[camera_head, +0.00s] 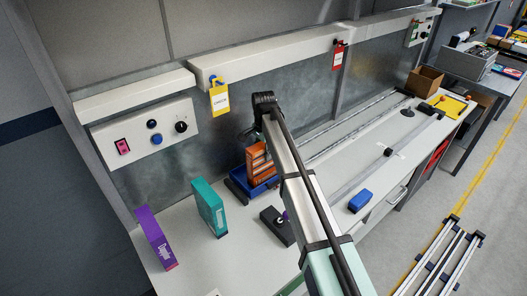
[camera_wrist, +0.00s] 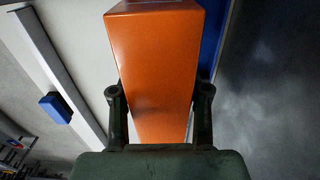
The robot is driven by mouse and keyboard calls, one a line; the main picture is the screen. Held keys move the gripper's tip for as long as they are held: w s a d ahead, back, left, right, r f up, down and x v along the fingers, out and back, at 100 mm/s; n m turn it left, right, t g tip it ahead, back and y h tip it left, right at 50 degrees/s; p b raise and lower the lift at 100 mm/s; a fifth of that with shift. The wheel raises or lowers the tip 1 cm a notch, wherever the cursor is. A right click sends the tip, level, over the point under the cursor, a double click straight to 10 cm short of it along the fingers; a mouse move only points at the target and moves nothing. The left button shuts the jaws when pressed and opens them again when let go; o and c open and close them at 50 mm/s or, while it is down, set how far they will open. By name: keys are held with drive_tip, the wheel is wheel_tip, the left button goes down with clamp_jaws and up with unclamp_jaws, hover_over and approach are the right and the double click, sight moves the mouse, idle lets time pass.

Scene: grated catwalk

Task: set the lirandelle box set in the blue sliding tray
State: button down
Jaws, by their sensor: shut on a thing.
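An orange box (camera_head: 260,160) stands upright at the blue sliding tray (camera_head: 262,188), partly hidden by my arm. Its lower end is in or just over the tray; I cannot tell whether it touches the bottom. I cannot read a name on it. In the wrist view, my gripper (camera_wrist: 159,100) is shut on the orange box (camera_wrist: 155,60), one finger on each side. A strip of the blue tray (camera_wrist: 212,40) shows beside the box. A purple box (camera_head: 156,238) and a teal box (camera_head: 209,207) stand upright on the bench to the left.
A dark block with a knob (camera_head: 277,225) is on the bench in front of the tray. A blue block (camera_head: 360,201) lies to the right. A yellow tag (camera_head: 220,98) hangs from the ledge behind. An open cardboard box (camera_head: 424,81) stands far right. The front left bench is mostly clear.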

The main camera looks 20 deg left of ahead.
drive_tip(key=c, duration=0.6)
unclamp_jaws()
drive_tip(key=shift+o, duration=0.2)
wheel_tip(320, 180, up, 12)
drive_tip(key=b, duration=0.3)
drive_tip(key=shift+r, duration=0.15)
